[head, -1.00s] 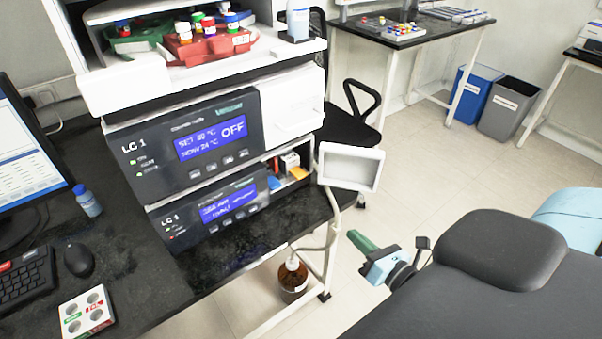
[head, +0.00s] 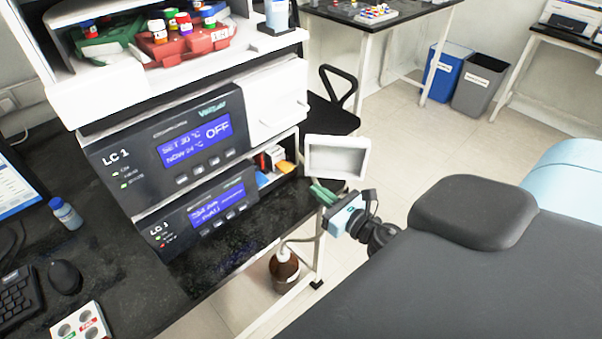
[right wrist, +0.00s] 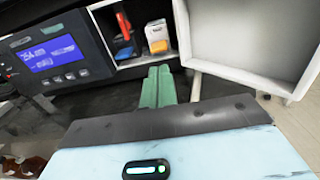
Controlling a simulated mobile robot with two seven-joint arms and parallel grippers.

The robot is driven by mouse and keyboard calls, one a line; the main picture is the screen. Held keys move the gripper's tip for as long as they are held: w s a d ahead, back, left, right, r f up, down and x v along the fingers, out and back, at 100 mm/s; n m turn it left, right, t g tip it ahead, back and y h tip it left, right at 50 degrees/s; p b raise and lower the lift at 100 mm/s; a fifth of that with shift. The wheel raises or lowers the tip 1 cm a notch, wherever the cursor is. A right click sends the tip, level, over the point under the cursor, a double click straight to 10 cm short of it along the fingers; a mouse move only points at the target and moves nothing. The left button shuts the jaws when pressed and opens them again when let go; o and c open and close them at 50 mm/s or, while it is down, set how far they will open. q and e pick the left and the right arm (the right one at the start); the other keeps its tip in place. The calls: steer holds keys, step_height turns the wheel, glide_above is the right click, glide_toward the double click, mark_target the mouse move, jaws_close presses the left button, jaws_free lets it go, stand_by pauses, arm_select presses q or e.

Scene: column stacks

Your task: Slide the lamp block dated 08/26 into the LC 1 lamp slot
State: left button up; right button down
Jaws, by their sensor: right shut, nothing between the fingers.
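My right gripper (head: 322,194) has green fingers, shut with nothing between them. It is in front of the lower LC 1 unit (head: 200,212), beside the bench's right edge. In the right wrist view the fingertips (right wrist: 158,72) point at an open compartment (right wrist: 105,22), just short of it. Inside are a white and orange block (right wrist: 157,36), a red and dark piece (right wrist: 124,25) and a blue piece (right wrist: 125,52). The compartment's white door (head: 337,157) hangs open at the right. I cannot read a date on any block or tell which opening is the lamp slot. My left gripper is out of view.
The upper LC 1 unit (head: 165,150) reads OFF, with trays of vials above. A brown bottle (head: 284,270) with a tube is below the bench edge. A chair stands behind the door.

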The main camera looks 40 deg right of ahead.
mark_target(291, 170)
steer(key=w, duration=0.4)
steer(key=w+p, duration=0.1)
steer(key=w, duration=0.1)
steer(key=shift+a+r, duration=0.1)
steer(key=shift+a, duration=0.15)
steer(key=shift+w, duration=0.85)
steer(key=shift+w+a+b, duration=0.1)
steer(key=shift+w+b, duration=0.25)
steer(key=shift+w, duration=0.55)
steer(key=shift+s, duration=0.1)
steer(key=shift+r, duration=0.15)
